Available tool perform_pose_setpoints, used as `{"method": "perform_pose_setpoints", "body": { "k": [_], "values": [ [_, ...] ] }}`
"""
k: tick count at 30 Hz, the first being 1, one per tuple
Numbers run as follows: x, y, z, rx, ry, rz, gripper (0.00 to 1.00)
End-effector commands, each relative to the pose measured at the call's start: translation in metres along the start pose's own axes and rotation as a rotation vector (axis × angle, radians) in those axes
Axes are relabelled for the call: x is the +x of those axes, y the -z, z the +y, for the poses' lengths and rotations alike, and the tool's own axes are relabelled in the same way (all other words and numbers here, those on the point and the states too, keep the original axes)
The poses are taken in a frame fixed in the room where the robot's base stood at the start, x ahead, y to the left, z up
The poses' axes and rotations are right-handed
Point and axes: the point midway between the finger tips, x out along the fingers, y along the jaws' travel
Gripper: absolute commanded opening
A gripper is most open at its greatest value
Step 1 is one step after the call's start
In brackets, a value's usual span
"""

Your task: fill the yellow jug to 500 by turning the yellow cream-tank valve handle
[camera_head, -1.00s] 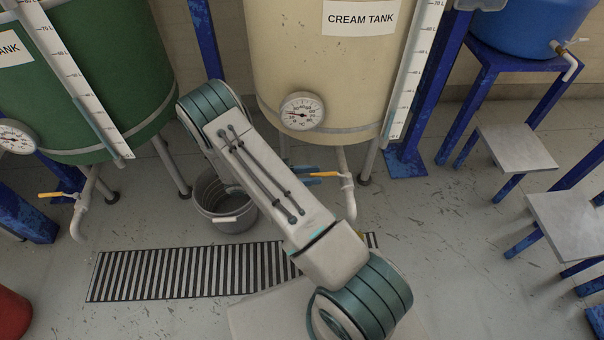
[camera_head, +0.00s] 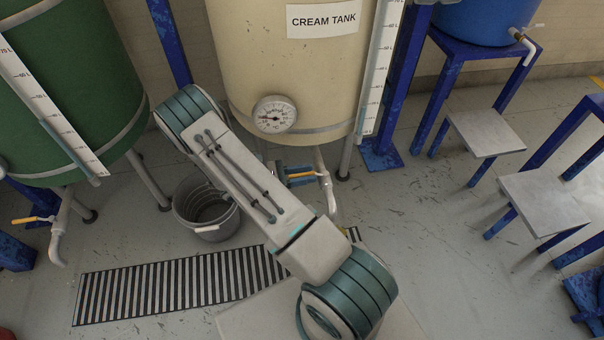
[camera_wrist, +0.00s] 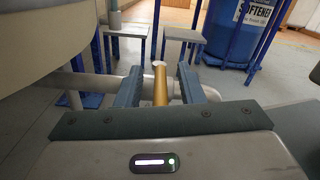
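The cream tank (camera_head: 300,75) stands at centre, with its white outlet pipe (camera_head: 324,178) below it. The yellow valve handle (camera_head: 301,175) sticks out to the left of the pipe. My gripper (camera_head: 296,172) is at the handle, partly hidden by my arm. In the wrist view, the yellow handle (camera_wrist: 160,84) lies between the two blue fingers of my gripper (camera_wrist: 160,83), with a gap on each side. A small bit of yellow below the outlet may be the jug. My arm hides most of that spot, so its fill level does not show.
A grey bucket (camera_head: 206,208) stands left of my arm, beside a floor grate (camera_head: 170,285). The green tank (camera_head: 70,90) with its own yellow-handled valve (camera_head: 35,219) is at left. Blue-framed steps (camera_head: 485,132) and a blue tank (camera_head: 490,20) stand at right.

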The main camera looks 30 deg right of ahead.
Motion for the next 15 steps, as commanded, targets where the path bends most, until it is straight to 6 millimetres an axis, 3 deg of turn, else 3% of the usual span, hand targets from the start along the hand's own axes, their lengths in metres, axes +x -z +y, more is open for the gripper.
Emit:
{"method": "perform_pose_setpoints", "body": {
  "k": [3, 7, 15],
  "values": [
    [-0.0001, 0.0000, 0.0000, 0.000, 0.000, 0.000, 0.35],
    [-0.0001, -0.0001, 0.0000, 0.000, 0.000, 0.000, 0.00],
    [-0.0002, -0.0001, 0.0003, 0.001, -0.001, 0.000, 0.00]
  ]
}}
